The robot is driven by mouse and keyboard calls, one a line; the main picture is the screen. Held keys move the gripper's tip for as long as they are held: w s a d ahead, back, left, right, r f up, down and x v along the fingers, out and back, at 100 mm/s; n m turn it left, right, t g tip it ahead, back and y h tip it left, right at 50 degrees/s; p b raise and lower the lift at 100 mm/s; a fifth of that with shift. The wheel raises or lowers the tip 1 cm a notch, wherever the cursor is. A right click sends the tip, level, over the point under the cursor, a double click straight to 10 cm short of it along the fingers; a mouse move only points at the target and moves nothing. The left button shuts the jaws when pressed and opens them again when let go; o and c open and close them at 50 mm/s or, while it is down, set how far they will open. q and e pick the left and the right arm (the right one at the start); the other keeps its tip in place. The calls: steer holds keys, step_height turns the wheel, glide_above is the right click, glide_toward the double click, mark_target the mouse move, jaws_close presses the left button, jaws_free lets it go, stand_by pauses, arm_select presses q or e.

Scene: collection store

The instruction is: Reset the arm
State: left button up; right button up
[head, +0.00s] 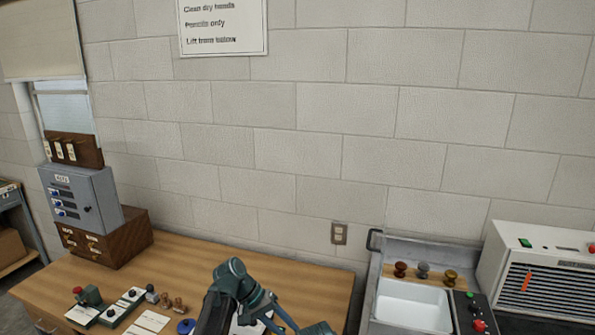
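One of my arms, dark grey and teal, rises from the bottom edge of the head view, a little left of centre. It bends at a teal joint and runs down to the right, out of the picture. Its fingertips do not show, and I cannot see anything held. No second arm can be made out clearly.
A wooden table (185,268) bears a grey cabinet (92,205), a wooden drawer box (125,240), small switch boxes (122,306) and pegs. A white basin (413,306), knobs and a vented white machine (550,275) stand right. The table's back middle is clear.

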arm_select(q)
steer(key=s+a+f+t+y, duration=0.1)
steer(key=s+a+f+y, duration=0.1)
steer(key=s+a+y, duration=0.35)
steer(key=s+a+f+t+y, duration=0.1)
steer(key=s+a+f+y, duration=0.15)
steer(key=s+a, duration=0.5)
steer(key=s+d+m+g, duration=0.1)
steer(key=s+d+m, duration=0.2)
steer(key=d, duration=0.7)
steer(key=shift+s+d+m+y, duration=0.15)
steer(key=shift+s+m+y, duration=0.2)
steer(key=shift+s, duration=0.8)
